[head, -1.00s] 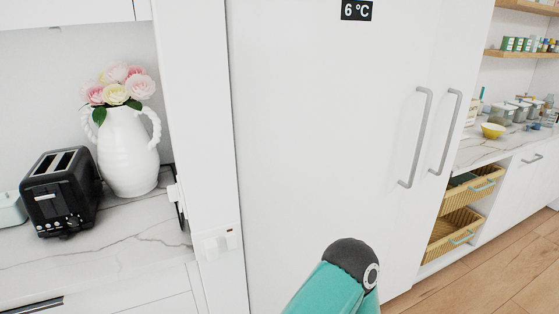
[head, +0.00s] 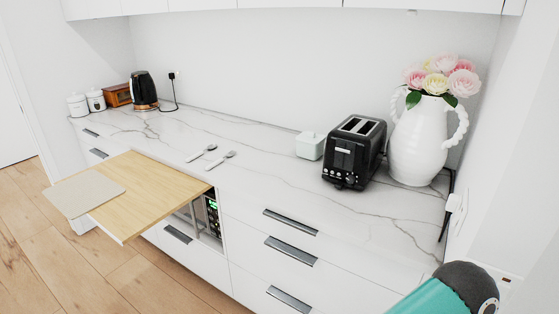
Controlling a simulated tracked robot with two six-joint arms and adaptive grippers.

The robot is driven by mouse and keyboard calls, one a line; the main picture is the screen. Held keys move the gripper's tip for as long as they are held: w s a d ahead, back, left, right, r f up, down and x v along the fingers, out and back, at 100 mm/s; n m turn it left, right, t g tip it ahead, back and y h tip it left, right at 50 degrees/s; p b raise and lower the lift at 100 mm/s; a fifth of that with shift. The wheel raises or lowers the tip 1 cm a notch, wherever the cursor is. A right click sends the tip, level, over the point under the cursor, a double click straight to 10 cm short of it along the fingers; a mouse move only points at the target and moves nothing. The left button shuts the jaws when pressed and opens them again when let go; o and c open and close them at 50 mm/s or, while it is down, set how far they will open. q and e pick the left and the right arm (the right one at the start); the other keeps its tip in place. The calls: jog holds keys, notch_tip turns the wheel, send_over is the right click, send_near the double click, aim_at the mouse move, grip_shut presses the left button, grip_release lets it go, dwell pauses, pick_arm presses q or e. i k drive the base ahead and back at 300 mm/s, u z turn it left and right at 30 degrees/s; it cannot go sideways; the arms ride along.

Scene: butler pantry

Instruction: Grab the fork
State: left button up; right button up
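Two small silver utensils lie side by side on the white marble counter (head: 270,165), left of the toaster and just behind the pull-out wooden board. The nearer utensil (head: 221,160) and the farther utensil (head: 201,153) both have their heads toward the upper right. They are too small to tell surely which one is the fork. Neither of my grippers is in view. Only a teal and dark grey link of my arm shows at the bottom right, well away from the utensils.
A wooden pull-out board (head: 160,190) juts from the counter front with a beige mat (head: 84,193) on it. A black toaster (head: 354,152), small pale box (head: 310,146) and white flower vase (head: 418,145) stand right. A black kettle (head: 144,90) stands far left.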

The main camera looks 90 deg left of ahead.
aim_at(215, 163)
jog(key=u, duration=0.15)
jog(key=i, duration=0.25)
jog(key=u, duration=3)
jog(key=i, duration=0.15)
jog(key=u, duration=0.7)
jog(key=k, duration=0.35)
jog(key=u, duration=0.45)
jog(key=i, duration=1.25)
jog(key=z, duration=0.4)
